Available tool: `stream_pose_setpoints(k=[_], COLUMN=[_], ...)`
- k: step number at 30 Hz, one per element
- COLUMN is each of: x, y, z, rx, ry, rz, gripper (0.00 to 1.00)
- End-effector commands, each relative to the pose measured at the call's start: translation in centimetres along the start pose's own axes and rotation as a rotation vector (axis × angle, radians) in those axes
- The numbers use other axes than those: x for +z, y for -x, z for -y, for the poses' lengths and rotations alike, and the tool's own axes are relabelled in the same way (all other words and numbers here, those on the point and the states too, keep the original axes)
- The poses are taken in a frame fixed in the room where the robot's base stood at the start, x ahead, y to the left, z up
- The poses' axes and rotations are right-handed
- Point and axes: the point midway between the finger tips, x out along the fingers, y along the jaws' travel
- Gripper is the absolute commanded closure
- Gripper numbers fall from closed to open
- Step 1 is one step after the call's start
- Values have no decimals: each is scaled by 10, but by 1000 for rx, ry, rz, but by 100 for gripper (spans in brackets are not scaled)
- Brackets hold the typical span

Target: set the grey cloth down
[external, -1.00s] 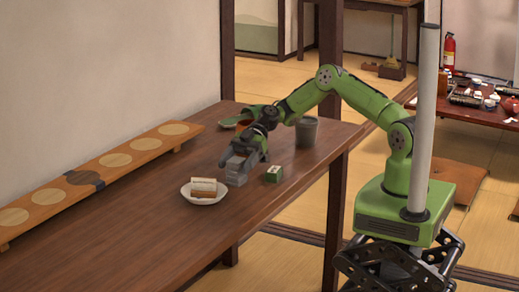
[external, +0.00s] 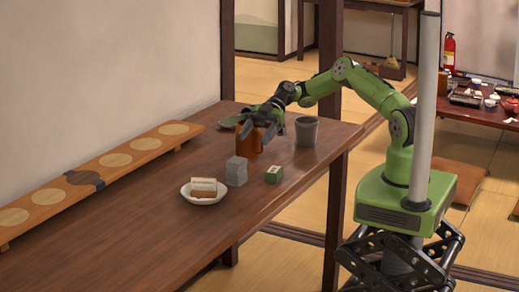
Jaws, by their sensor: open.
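The grey cloth (external: 236,171) is a small folded block standing on the dark wooden table (external: 130,225), between the white plate and the small green box. My gripper (external: 243,126) is open and empty. It is above and behind the cloth, apart from it, in front of or over an orange-brown cup. The fingertips are small in this view, and their exact distance from the cup cannot be told.
A white plate (external: 204,200) with rolled pieces is left of the cloth. A green box (external: 274,174), a grey cup (external: 306,132) and the orange-brown cup (external: 249,142) stand nearby. A long board with round mats (external: 115,160) lies along the wall. The front table is clear.

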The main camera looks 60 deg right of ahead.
Motion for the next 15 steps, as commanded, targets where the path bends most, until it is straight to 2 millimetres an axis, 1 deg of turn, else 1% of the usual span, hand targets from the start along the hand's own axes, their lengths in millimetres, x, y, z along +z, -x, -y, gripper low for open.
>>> stream_pose_setpoints(k=[2,4,8,11,14,15], x=[-7,-20,-56,-82,-108,-118], y=[-2,-4,-9,-7,2,7], z=[1,5,23,45,74,88], rx=[-8,-21,-19,39,154,216], ry=[-12,-49,-183,-304,-426,-475], rz=[28,87,285,451,605,657], gripper=[26,26,26,26,26,26])
